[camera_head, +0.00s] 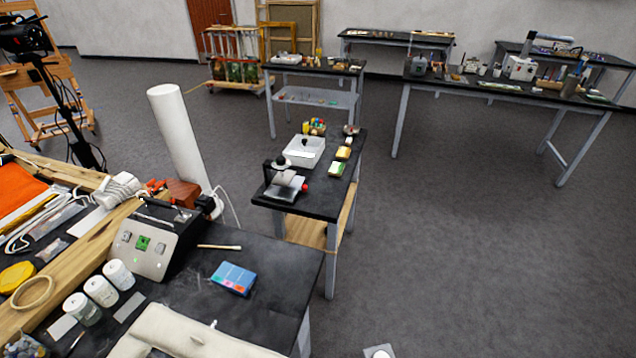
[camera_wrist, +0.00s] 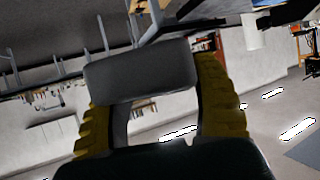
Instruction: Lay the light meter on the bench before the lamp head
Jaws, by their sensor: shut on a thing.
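In the wrist view my gripper (camera_wrist: 155,92) has its yellow ribbed fingers shut on a grey, rounded block (camera_wrist: 140,76), seemingly the light meter. The block spans the gap between the fingertips, in the air, with the room behind it tilted. In the head view I cannot make out my gripper for certain. A small pale thing with a round spot (camera_head: 380,352) is cut off by the bottom edge; I cannot tell what it is. A black device (camera_head: 25,35) stands on a tripod at the top left; I cannot tell whether it is the lamp head.
A near black-topped bench (camera_head: 270,262) bears a control box (camera_head: 150,245), white jars (camera_head: 101,291), a blue box (camera_head: 233,278) and a pale cloth-like shape (camera_head: 190,335). A small bench (camera_head: 318,202) beyond holds a tray (camera_head: 304,151) and a stand (camera_head: 285,185). Open floor lies right.

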